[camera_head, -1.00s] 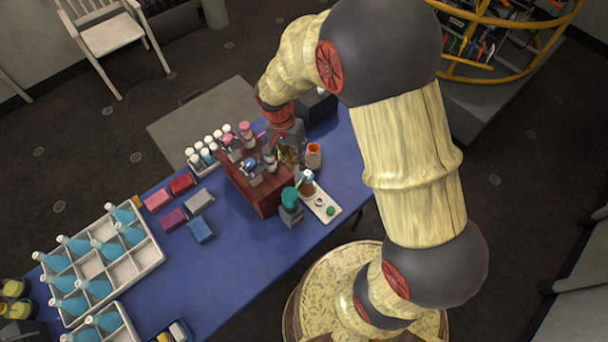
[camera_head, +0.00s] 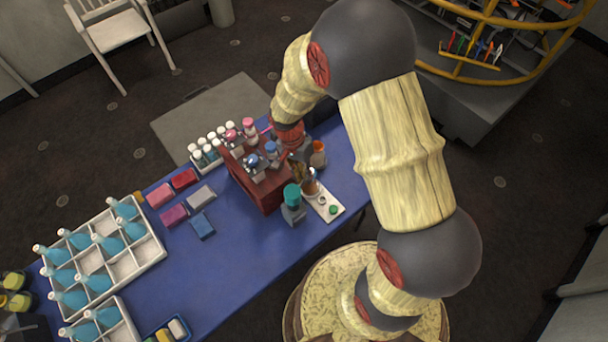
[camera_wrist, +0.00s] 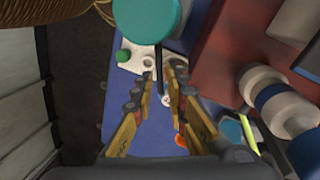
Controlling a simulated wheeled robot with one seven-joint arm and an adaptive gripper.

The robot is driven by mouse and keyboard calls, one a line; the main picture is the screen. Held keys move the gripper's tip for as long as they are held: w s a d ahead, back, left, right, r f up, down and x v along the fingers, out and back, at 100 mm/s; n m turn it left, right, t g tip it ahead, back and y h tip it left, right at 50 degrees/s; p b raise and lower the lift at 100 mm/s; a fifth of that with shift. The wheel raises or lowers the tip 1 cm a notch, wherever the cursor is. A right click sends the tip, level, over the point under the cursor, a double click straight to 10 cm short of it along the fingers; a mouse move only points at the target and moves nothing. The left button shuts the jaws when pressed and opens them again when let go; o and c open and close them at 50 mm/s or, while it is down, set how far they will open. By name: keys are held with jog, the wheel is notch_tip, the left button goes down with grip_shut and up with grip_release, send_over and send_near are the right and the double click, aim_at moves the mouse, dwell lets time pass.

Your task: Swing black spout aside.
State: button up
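A round teal cap (camera_wrist: 152,18) is at the top of the wrist view. A thin dark bar (camera_wrist: 159,72), which looks like the black spout, runs from below the cap to between my fingertips. The same teal-topped grey holder (camera_head: 292,205) stands at the table's front edge in the head view; the spout cannot be made out there. My gripper (camera_wrist: 163,72) is open, with its yellow fingers on either side of the bar and gaps showing. I cannot tell whether either finger touches it. In the head view my gripper (camera_head: 300,168) is above the table, right of the red rack.
A dark red rack (camera_head: 262,190) holding capped bottles stands close to my gripper. A white plate (camera_head: 338,210) with a green piece lies at the front, and an orange-rimmed jar (camera_head: 318,155) stands behind it. The blue table (camera_head: 245,225) is clear left of the teal-topped holder.

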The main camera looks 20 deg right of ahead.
jog(key=shift+c, duration=0.4)
grip_shut()
